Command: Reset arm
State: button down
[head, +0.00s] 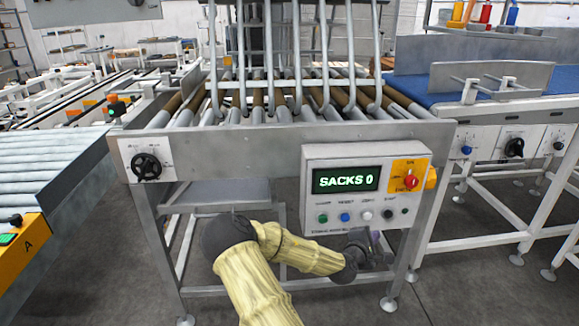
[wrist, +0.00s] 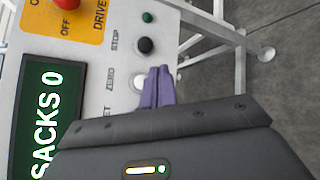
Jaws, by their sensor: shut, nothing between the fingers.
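My gripper (wrist: 160,72) is shut and empty, its two purple fingertips together in the wrist view. In the head view my gripper (head: 383,238) hangs at the end of my yellow-sleeved arm, just below the lower edge of the control box (head: 310,158). In the wrist view the fingertips lie beside a white button (wrist: 138,82) marked ZERO; I cannot tell whether they touch it. The box display (head: 345,179) reads "SACKS 0". A blue button (head: 345,217) and a green button (head: 323,218) sit left of the white one.
A red stop knob (head: 411,182) sits on a yellow plate at the box's upper right. A roller conveyor (head: 280,132) with upright bars stands behind the box. A blue belt conveyor (head: 480,92) is at right. Grey floor shows between the legs.

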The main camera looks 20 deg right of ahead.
jog(key=s+a+f+m+g+y, duration=0.25)
jog(key=a+m+y, duration=0.2)
jog(key=a, duration=0.25)
jog(key=s+a+f+m+g+y, duration=0.1)
jog(key=s+a+f+m+y, duration=0.25)
jog(key=a+m, duration=0.2)
jog(key=s+a+r+m+g+y, duration=0.1)
jog(key=s+a+r+y, duration=0.1)
jog(key=s+a+r, duration=0.3)
jog(key=s+a+r+m+y, duration=0.1)
jog(key=s+a+r, duration=0.15)
jog(key=a, duration=0.55)
jog(key=s+a+r+m+g+y, duration=0.1)
jog(key=s+a+r+y, duration=0.1)
jog(key=s+a+r, duration=0.3)
jog(key=w+p+v, duration=0.3)
jog(key=p+v, duration=0.9)
jog(key=p, duration=0.1)
jog(key=w+a+r+p+v, duration=0.1)
jog(key=w+p+v, duration=0.1)
jog(key=p+v, duration=1.1)
jog(key=shift+w+a+r+p, duration=0.2)
jog(key=shift+w+p, duration=0.25)
jog(key=shift+p, duration=0.3)
